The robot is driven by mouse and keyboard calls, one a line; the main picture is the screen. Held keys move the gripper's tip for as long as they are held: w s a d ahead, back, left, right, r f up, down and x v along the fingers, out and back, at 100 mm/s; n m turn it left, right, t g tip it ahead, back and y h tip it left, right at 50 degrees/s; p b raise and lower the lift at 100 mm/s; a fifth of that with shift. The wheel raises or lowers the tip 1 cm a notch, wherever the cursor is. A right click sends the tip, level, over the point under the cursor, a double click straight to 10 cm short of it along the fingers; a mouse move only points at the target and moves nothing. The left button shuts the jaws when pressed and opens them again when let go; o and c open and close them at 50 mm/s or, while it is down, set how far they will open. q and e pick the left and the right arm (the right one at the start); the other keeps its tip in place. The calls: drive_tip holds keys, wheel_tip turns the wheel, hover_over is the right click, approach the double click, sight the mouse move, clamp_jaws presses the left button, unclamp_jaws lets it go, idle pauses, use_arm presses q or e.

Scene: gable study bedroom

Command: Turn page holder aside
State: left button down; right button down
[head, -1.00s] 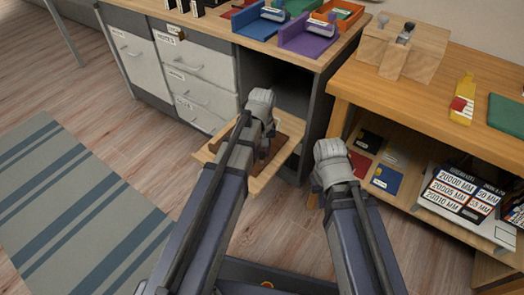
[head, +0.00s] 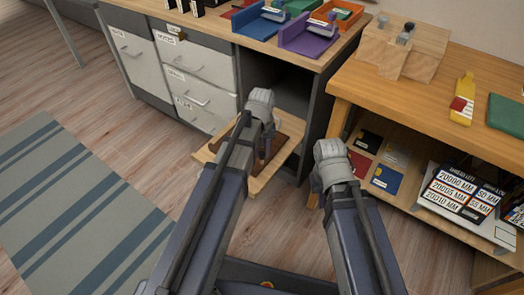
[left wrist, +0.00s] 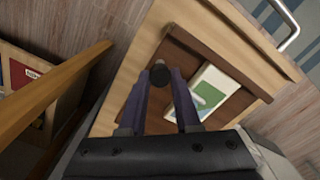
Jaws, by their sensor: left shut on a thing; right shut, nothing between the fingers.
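The page holder is a dark brown wooden frame (left wrist: 205,57) lying on a pale wooden pull-out board (left wrist: 265,42). A white and green card or booklet (left wrist: 212,92) lies within it. A dark round knob (left wrist: 160,72) stands between the fingertips of my left gripper (left wrist: 160,90). The gripper is shut on this knob. In the head view, my left gripper (head: 262,145) reaches down over the board (head: 262,187) and hides much of the holder (head: 291,128). My right gripper (head: 318,192) is shut and empty, to the right of the board; its fingertips are mostly hidden.
The desk (head: 215,28) above carries blue and purple trays. White drawers (head: 195,62) are left of the board. A wooden workbench (head: 440,100) with a low shelf stands close to my right gripper. Open floor (head: 85,110) and a striped rug (head: 65,215) lie left.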

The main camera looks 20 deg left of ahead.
use_arm(q)
drive_tip(key=m, duration=0.4)
drive_tip(key=shift+m, duration=0.3)
drive_tip(key=m, duration=0.3)
drive_tip(key=shift+m, duration=0.3)
drive_tip(key=m, duration=0.4)
drive_tip(key=shift+m, duration=2)
drive_tip(key=c, duration=0.6)
unclamp_jaws()
